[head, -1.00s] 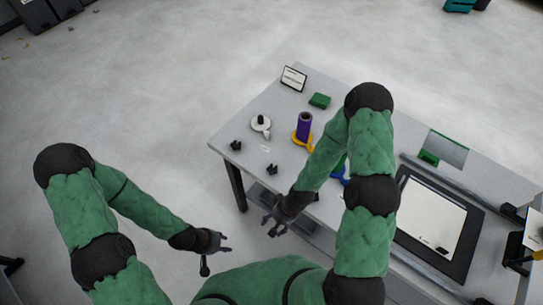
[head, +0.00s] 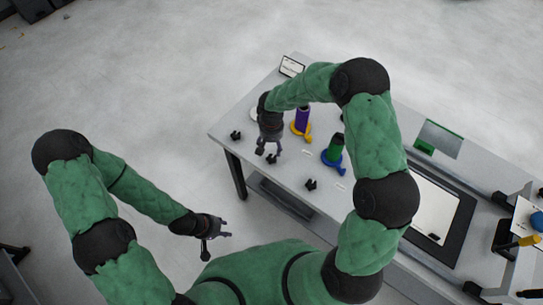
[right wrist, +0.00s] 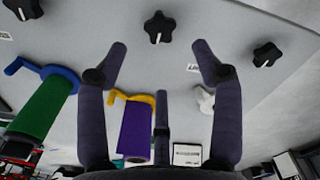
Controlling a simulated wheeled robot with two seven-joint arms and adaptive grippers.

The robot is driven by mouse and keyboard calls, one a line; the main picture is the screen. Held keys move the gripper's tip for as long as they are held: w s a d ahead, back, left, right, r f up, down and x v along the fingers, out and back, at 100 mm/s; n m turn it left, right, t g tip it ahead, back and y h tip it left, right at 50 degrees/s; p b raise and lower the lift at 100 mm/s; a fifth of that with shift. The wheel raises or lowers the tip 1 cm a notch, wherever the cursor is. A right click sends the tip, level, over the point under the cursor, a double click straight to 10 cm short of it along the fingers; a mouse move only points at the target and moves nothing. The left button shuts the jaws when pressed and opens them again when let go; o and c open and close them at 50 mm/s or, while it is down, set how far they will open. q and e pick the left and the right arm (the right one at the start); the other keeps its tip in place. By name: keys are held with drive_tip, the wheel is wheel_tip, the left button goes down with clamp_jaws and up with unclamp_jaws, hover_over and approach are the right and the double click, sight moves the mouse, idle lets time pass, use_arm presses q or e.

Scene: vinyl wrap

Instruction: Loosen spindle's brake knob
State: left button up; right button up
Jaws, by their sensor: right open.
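Three black star-shaped knobs stand along the near edge of the grey table: a left one (head: 236,135), a middle one (head: 271,158) and a right one (head: 310,184). My right gripper (head: 267,151) is open and empty at the middle knob, which also shows just beyond the spread fingers in the right wrist view (right wrist: 159,27). Contact cannot be told. Behind are a yellow spindle with a purple roll (head: 302,118), a blue spindle with a green roll (head: 335,146) and a white spindle (head: 254,114), mostly hidden by my right arm. My left gripper (head: 226,229) is open and empty, off the table.
Small white labels lie near the knobs. A sign (head: 291,66) stands at the table's far left corner. A dark-framed panel (head: 440,208) and a green-edged plate (head: 438,138) lie to the right. Floor is clear left of the table.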

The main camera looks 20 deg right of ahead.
sight(272, 158)
wheel_tip(272, 158, down, 9)
drive_tip(key=shift+r, duration=0.1)
idle(0.3)
drive_tip(key=c, duration=1.2)
